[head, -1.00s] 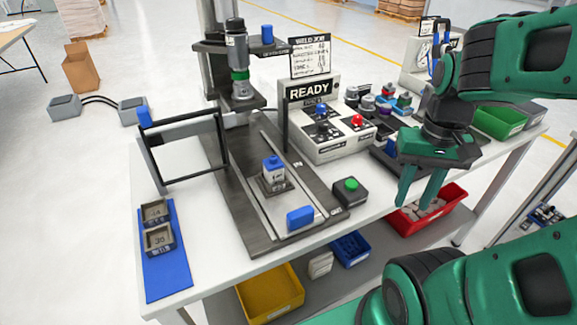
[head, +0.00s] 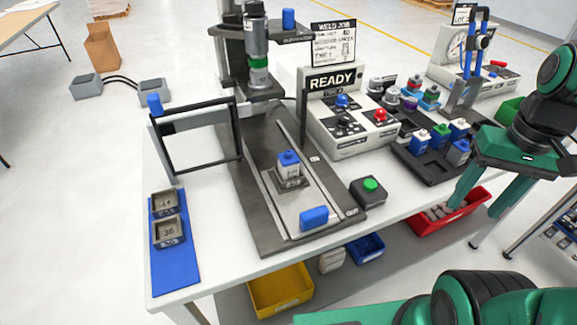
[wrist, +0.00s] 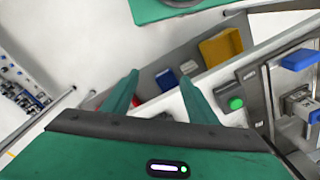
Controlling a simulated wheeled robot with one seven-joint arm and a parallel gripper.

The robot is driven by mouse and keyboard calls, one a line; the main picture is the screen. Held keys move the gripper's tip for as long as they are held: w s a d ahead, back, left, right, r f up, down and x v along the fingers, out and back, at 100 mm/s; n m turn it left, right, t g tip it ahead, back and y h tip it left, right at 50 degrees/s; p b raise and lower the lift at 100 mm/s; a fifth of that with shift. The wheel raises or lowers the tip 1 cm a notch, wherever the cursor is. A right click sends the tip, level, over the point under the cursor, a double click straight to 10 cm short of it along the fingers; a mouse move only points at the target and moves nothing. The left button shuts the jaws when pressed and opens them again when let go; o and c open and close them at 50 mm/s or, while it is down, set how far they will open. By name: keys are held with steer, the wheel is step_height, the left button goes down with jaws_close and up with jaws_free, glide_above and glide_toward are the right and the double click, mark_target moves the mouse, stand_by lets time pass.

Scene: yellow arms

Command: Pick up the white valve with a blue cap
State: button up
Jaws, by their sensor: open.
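A white valve with a blue cap (head: 288,164) stands upright in the grey fixture of the press; it also shows at the right edge of the wrist view (wrist: 300,103). Another white valve with a blue cap (head: 420,139) stands in the black tray (head: 412,162) at the right of the table, among similar blue-capped parts. A further white one (head: 459,129) is at the tray's back. My gripper (head: 480,203) is open and empty, in front of and right of the tray. In the wrist view my gripper's fingers (wrist: 160,78) are spread with nothing between them.
A green button box (head: 369,191) and a blue block (head: 314,218) are near the front edge. Red (head: 450,212) and yellow (head: 280,290) bins sit below.

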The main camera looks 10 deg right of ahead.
steer(key=w+a+r+n+y, duration=0.1)
steer(key=w+a+r+n, duration=0.1)
steer(key=w+a+n, duration=0.6)
steer(key=n+g+y, duration=0.2)
steer(key=n+y, duration=0.1)
steer(key=n, duration=1.5)
glide_toward(288, 156)
steer(key=f, duration=0.1)
steer(key=x, duration=0.4)
steer(key=shift+w+a, duration=0.15)
steer(key=shift+w, duration=0.05)
steer(key=shift+t, duration=0.3)
steer(key=shift+d+x, duration=0.15)
steer(key=shift+x, duration=1.4)
steer(key=shift+d+x, duration=0.15)
steer(key=shift+x, duration=1.4)
steer(key=shift+w+f, duration=0.1)
steer(key=shift+w, duration=0.05)
steer(key=c, duration=1.2)
